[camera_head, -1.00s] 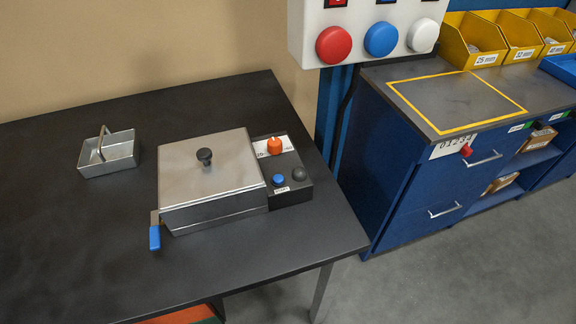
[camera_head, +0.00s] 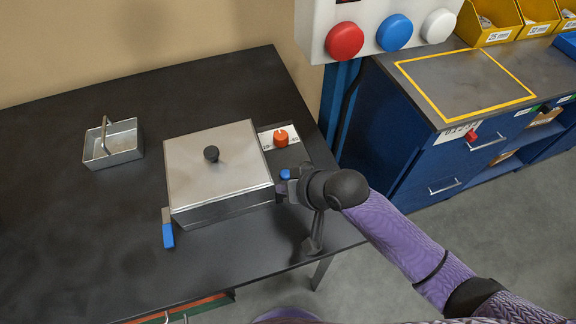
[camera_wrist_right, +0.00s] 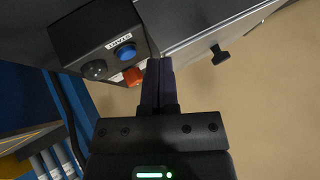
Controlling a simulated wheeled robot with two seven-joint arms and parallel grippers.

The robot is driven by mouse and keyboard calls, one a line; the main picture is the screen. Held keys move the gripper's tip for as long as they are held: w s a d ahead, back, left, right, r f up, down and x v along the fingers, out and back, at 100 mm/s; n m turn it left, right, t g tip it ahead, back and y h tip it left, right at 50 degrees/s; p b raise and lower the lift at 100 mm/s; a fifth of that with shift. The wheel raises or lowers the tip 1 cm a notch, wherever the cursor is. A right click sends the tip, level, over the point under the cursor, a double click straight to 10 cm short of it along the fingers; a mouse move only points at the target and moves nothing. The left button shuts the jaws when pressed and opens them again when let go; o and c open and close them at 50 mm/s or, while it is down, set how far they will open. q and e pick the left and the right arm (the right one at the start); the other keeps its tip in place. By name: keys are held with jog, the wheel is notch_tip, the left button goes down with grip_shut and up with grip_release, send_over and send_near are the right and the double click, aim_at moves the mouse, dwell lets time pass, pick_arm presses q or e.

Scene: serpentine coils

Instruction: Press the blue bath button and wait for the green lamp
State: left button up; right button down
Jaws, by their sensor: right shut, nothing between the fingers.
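The metal bath (camera_head: 216,170) with its knobbed lid on stands on the black table. Its dark control box (camera_wrist_right: 82,32) carries the blue bath button (camera_head: 285,174), an orange knob (camera_head: 281,138) and a round lamp (camera_wrist_right: 95,69) that looks dark grey and unlit. The blue button (camera_wrist_right: 124,52) also shows in the right wrist view, with the lamp beside it. My right gripper (camera_head: 283,190) is shut and empty, close to the button; its fingers (camera_wrist_right: 159,65) appear beside the button, and I cannot tell the height gap. In the head view my gripper hides the lamp. My left gripper is out of view.
A small metal basket (camera_head: 112,145) stands at the left of the table. A blue handle (camera_head: 168,234) hangs at the bath's front left. A wall box with red (camera_head: 344,41), blue (camera_head: 395,32) and white buttons hangs above. A blue cabinet (camera_head: 415,150) stands at right.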

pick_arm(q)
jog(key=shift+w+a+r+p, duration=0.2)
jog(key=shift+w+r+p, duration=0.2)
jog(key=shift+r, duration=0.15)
pick_arm(e)
jog(key=w+r+m, duration=0.1)
jog(key=w+r, duration=0.5)
jog(key=r, duration=0.1)
jog(key=shift+w+d+y, duration=0.2)
jog(key=shift+d+y, duration=0.05)
jog(key=shift+y, duration=0.15)
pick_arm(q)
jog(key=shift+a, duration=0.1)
pick_arm(e)
jog(key=shift+f, duration=0.15)
